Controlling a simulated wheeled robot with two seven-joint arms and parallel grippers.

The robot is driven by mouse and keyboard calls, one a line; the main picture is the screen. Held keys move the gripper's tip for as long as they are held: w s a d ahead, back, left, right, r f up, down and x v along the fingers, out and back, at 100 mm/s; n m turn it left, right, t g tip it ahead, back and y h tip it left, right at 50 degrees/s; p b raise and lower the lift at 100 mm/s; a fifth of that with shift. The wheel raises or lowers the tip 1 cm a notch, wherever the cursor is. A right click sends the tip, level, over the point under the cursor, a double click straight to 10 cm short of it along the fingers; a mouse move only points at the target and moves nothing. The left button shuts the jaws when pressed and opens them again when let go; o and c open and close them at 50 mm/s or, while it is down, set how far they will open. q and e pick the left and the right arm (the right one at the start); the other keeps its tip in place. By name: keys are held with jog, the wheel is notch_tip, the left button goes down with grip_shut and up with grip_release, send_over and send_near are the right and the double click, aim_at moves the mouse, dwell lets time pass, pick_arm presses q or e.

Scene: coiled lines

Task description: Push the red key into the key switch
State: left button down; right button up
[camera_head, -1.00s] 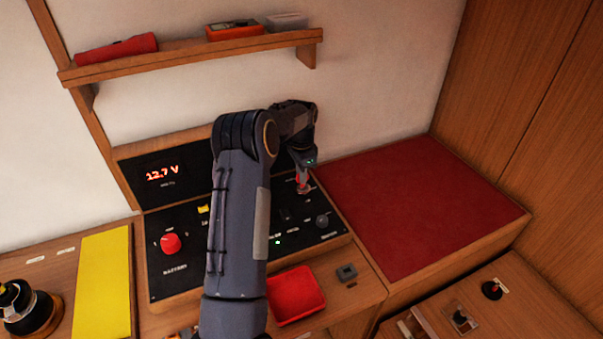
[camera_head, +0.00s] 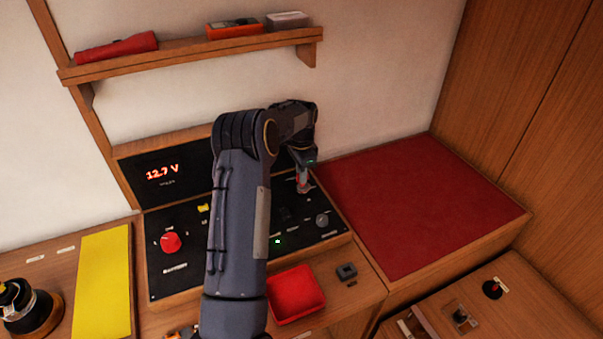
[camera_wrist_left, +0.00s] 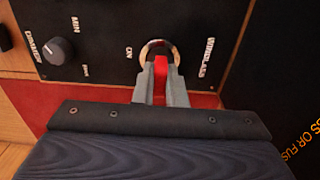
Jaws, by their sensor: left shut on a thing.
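My left gripper (camera_head: 303,187) reaches over the black switch panel from the left and points down at its upper right part. In the left wrist view, its two grey fingers (camera_wrist_left: 161,90) are shut on the red key (camera_wrist_left: 160,68). The key's far end is at the round metal key switch (camera_wrist_left: 159,50), beside the labels "ON" and "WINDLASS". The key overlaps the middle of the switch; how deep it sits, I cannot tell. In the head view, the key and switch are mostly covered by the gripper. My right gripper is in neither view.
The panel (camera_head: 160,288) also carries a red knob (camera_head: 171,242), a yellow switch (camera_head: 203,208) and a dark knob (camera_head: 322,220). A red tray (camera_head: 296,296) lies in front. A red-topped surface (camera_head: 420,205) stands to the right. A shelf (camera_head: 190,55) hangs above.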

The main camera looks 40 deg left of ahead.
pick_arm(q)
jog(key=shift+f+b, duration=0.55)
jog(key=shift+f, duration=0.45)
dwell(0.7)
jog(key=c, duration=1.4)
grip_release()
notch_tip(320, 180, up, 8)
jog(key=shift+f+b, duration=0.1)
jog(key=shift+b, duration=0.7)
